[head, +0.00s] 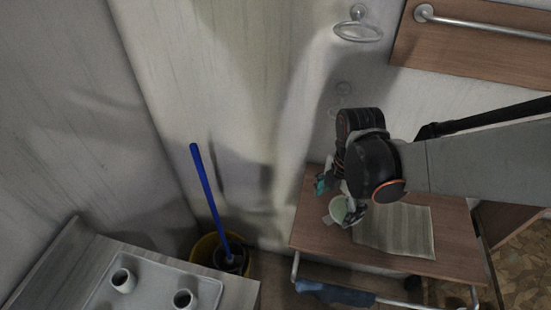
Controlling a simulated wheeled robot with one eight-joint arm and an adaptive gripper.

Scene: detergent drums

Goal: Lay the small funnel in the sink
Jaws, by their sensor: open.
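A small pale green, round-mouthed thing (339,209), which looks like the small funnel, is at the left end of a wooden table. My gripper (350,213) is open, pointing down right at it. One finger shows against its right side; I cannot tell whether they touch. The wrist above hides part of the scene, and a teal piece (321,184) shows just left of the wrist. I cannot make out a sink in this view.
A yellow bucket (204,249) with a blue-handled mop (206,190) stands left. A tray (150,293) with two white cups is at lower left.

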